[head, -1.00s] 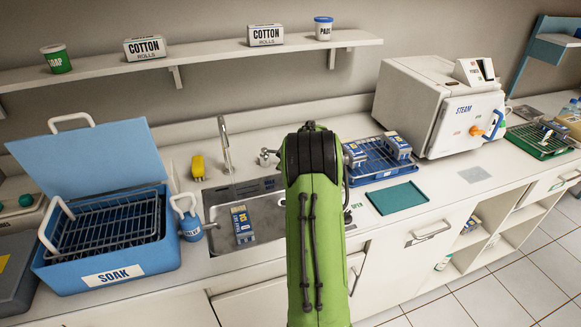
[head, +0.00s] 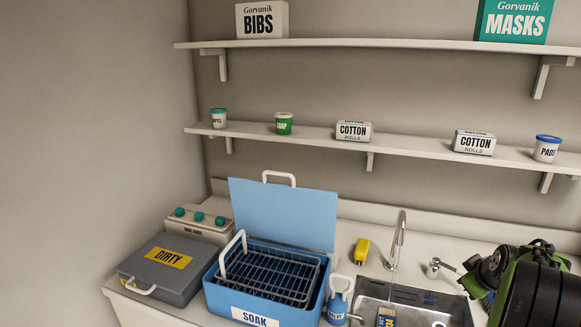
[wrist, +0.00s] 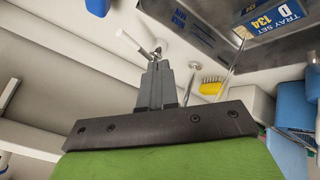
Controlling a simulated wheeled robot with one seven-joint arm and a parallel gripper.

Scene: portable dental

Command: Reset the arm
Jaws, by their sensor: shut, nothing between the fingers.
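My gripper (wrist: 162,85) shows in the wrist view, its dark fingers together with nothing between them. It is above the counter near the sink, and a small metal fitting with a white lever (wrist: 140,45) appears beyond the fingertips. I cannot tell how far apart they are. In the head view my green and black arm (head: 525,285) fills the lower right corner; the gripper's fingers cannot be made out there.
The sink (head: 448,305) holds a blue tray-set box (head: 386,317). The tap (head: 398,240) and yellow brush (head: 362,249) stand behind it. Shelves (head: 310,140) hang above.

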